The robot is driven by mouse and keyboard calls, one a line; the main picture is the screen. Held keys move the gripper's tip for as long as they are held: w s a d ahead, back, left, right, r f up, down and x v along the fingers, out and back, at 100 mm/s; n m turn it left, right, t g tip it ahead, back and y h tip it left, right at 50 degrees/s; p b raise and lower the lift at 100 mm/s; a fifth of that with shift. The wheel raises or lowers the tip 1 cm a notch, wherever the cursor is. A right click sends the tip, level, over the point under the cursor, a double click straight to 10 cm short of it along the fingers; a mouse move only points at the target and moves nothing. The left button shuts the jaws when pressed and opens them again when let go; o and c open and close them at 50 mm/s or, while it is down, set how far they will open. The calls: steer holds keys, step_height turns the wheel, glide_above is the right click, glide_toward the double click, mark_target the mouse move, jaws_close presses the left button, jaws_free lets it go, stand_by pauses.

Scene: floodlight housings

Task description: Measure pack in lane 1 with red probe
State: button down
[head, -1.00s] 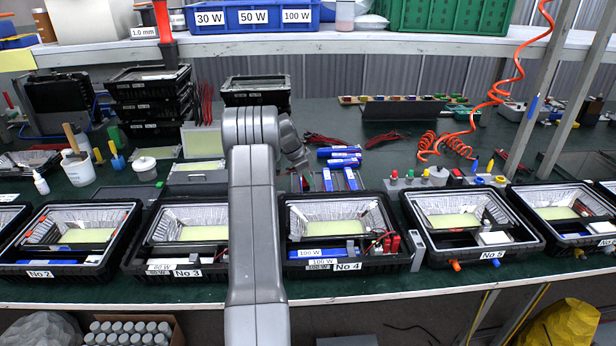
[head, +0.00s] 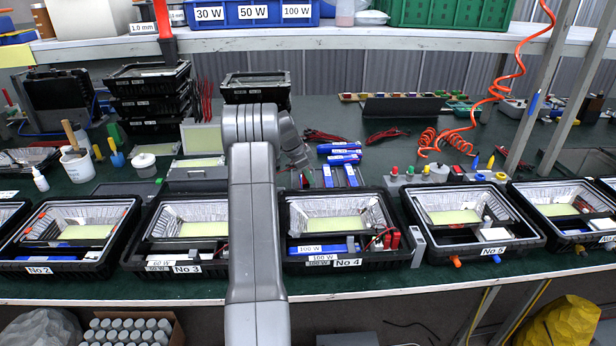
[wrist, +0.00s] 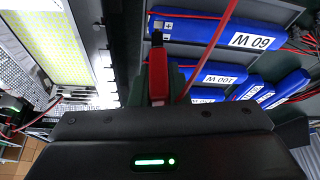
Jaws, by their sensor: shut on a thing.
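The red probe (wrist: 158,76), with a dark tip, stands up between my gripper's (wrist: 158,92) fingers, which are shut on it. In the head view, blue packs (head: 342,152) are stacked on the bench beyond housing No 4. There my gripper is mostly hidden by my arm. I cannot read any lane number.
Housing No 4 (head: 376,256) and housing No 3 (head: 128,262) stand along the bench's front. An open housing with a yellow panel (wrist: 52,45) fills the left of the wrist view. A red cable (wrist: 212,45) crosses in front of the packs. A coiled orange hose (head: 517,70) hangs at right.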

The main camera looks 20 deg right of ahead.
steer(key=shift+f+b, duration=0.6)
steer(key=shift+f, duration=0.1)
stand_by(2.3)
steer(key=shift+r, duration=0.15)
steer(key=shift+r+p, duration=1.85)
steer(key=shift+r, duration=1.65)
steer(key=shift+f, duration=0.1)
